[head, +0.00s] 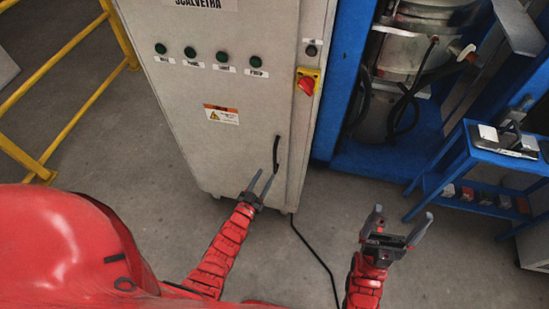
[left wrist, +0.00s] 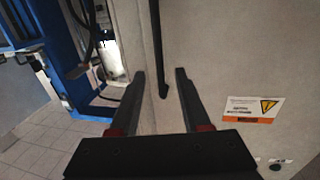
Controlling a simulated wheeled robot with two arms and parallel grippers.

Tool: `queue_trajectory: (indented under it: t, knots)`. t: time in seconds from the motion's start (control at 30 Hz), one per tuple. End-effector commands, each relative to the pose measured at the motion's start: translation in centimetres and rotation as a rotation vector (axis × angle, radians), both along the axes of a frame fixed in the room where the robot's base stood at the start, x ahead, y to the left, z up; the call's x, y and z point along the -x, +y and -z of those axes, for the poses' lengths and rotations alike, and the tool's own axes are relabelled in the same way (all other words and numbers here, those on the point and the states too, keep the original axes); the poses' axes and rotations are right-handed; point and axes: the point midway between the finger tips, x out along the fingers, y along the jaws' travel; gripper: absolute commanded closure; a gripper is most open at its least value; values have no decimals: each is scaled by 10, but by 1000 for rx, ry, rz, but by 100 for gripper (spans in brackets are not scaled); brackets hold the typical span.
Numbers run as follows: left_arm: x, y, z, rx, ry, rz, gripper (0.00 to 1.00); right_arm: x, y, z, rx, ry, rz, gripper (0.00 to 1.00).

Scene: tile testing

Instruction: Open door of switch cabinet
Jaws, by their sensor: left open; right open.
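The switch cabinet (head: 215,120) is a tall light-grey box with its door shut, standing in the upper middle of the head view. Its black handle (head: 276,153) is a vertical bar near the door's right edge. My right gripper (head: 402,222) is open and empty, right of the cabinet over the floor.
A red rotary switch (head: 307,81) on a yellow plate and green buttons (head: 190,52) are on the cabinet. A yellow railing (head: 75,90) stands left. A blue machine (head: 345,140) and a blue cart (head: 465,170) stand right. A black cable (head: 318,255) lies on the floor.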

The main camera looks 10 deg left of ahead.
Motion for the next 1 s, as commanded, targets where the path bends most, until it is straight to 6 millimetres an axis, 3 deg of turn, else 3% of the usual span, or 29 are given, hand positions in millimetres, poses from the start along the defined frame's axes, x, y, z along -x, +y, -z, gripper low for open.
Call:
queue_trajectory:
  t: [0.2,0.5,0.73,1.0]
  knots:
    - [-34,-6,-2,1,-3,0,53,0,0,-5,0,0,0,5]
    - [-69,-13,0,0,-4,0,53,0,0,-1,0,0,0,5]
    - [-83,-16,-1,0,-3,0,53,0,0,1,0,0,0,5]
    - [-85,-17,0,-1,-1,0,53,0,0,1,0,0,0,5]
